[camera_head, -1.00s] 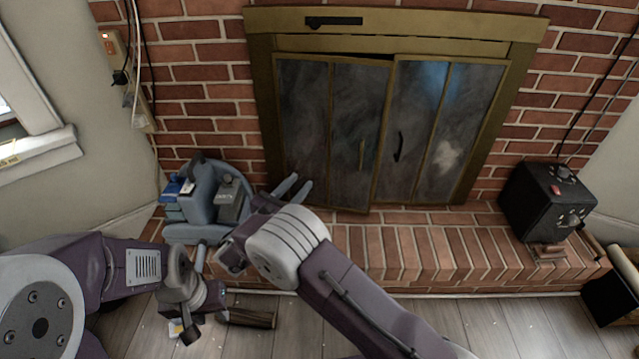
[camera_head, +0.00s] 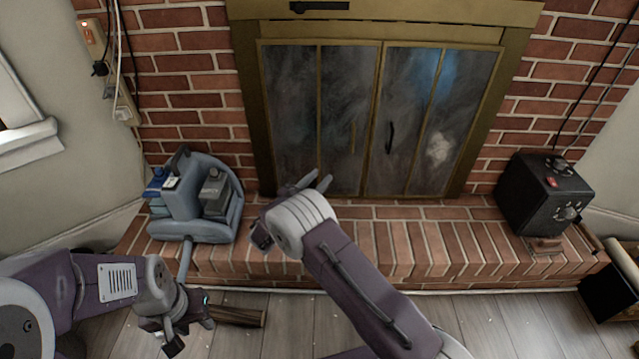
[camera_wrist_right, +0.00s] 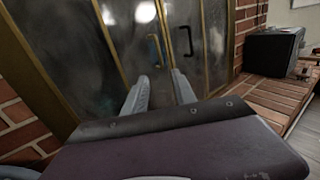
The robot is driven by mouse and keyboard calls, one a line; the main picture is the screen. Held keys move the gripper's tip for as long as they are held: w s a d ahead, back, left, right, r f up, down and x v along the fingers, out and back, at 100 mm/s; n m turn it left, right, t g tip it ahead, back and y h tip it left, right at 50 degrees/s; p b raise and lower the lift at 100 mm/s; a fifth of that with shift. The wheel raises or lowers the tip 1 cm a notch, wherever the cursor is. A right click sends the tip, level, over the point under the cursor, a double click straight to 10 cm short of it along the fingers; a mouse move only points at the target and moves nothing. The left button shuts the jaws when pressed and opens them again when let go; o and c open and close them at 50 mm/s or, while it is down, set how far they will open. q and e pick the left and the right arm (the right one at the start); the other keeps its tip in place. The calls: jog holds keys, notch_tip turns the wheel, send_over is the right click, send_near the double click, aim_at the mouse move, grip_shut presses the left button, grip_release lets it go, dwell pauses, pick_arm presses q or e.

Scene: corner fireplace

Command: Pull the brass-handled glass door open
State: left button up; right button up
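The brass-handled glass door (camera_head: 335,85) is the left door of the fireplace, with smoky glass in a brass frame. It looks shut or nearly flush with the right door. Its slim brass handle (camera_head: 352,136) stands near its right edge and also shows in the right wrist view (camera_wrist_right: 158,46). My right gripper (camera_head: 309,182) is in front of this door's lower part, below and left of the handle. Its fingers are apart and empty in the wrist view (camera_wrist_right: 160,93). My left gripper (camera_head: 178,322) is low at the left, away from the door; its fingers are unclear.
The right glass door (camera_head: 412,120) has a black handle (camera_head: 390,137). A brick hearth (camera_head: 430,245) runs below the doors. A blue-grey caddy (camera_head: 225,225) stands on it at left, a black box (camera_head: 545,195) at right. A log (camera_head: 238,316) lies on the floor.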

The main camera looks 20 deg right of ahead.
jog(key=shift+w+d, duration=0.2)
jog(key=shift+w, duration=0.05)
grip_shut()
jog(key=c, duration=0.7)
grip_release()
grip_release()
jog(key=shift+s, duration=0.1)
jog(key=p+v, duration=0.4)
jog(key=v, duration=0.5)
